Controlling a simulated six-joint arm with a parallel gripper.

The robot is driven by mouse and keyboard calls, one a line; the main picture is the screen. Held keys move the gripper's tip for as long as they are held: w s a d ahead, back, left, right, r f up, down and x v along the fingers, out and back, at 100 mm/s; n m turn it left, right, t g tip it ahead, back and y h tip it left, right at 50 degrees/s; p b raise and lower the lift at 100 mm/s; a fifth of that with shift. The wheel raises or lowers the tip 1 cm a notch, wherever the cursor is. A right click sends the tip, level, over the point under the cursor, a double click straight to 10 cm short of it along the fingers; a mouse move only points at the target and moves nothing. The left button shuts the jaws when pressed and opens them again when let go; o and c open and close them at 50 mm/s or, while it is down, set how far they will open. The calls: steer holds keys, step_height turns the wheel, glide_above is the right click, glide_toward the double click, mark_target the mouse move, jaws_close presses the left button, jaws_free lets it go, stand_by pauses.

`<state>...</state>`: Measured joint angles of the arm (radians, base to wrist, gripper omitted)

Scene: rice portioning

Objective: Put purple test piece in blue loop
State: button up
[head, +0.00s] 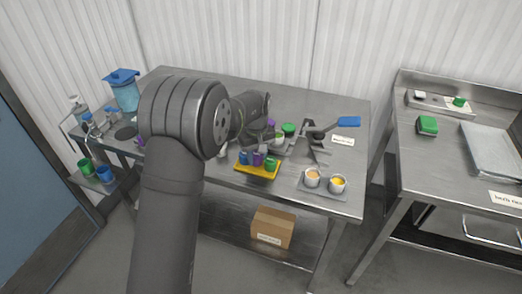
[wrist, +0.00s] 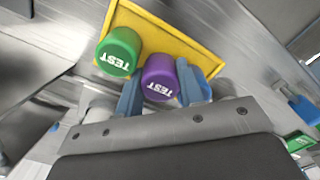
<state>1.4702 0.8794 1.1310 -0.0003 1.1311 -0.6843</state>
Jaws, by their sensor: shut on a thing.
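The purple test piece (wrist: 158,78), with white TEST lettering, is between the blue fingers of my gripper (wrist: 160,92) in the wrist view. My gripper is shut on it. It is over the yellow tray (wrist: 200,46); I cannot tell whether it still touches the tray. In the head view the purple piece (head: 257,159) shows small above the yellow tray (head: 257,175). A green test piece (wrist: 119,50) stands on the tray beside it, close to one finger. I cannot clearly make out a blue loop in either view.
Two small cups (head: 312,178) with orange contents stand right of the tray. Behind them is a stand with a blue handle (head: 349,122). A green lid-like thing (head: 288,129) and other items stand behind the tray. A blue-lidded container (head: 124,92) is at far left.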

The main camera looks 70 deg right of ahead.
steer(key=shift+f, duration=0.25)
steer(key=shift+f, duration=0.1)
steer(key=o, duration=1)
steer(key=r, duration=1.6)
steer(key=shift+w+d+r, duration=0.1)
steer(key=shift+d+r, duration=0.15)
steer(key=shift+d, duration=0.05)
steer(key=shift+o, duration=0.4)
steer(key=shift+r, duration=0.45)
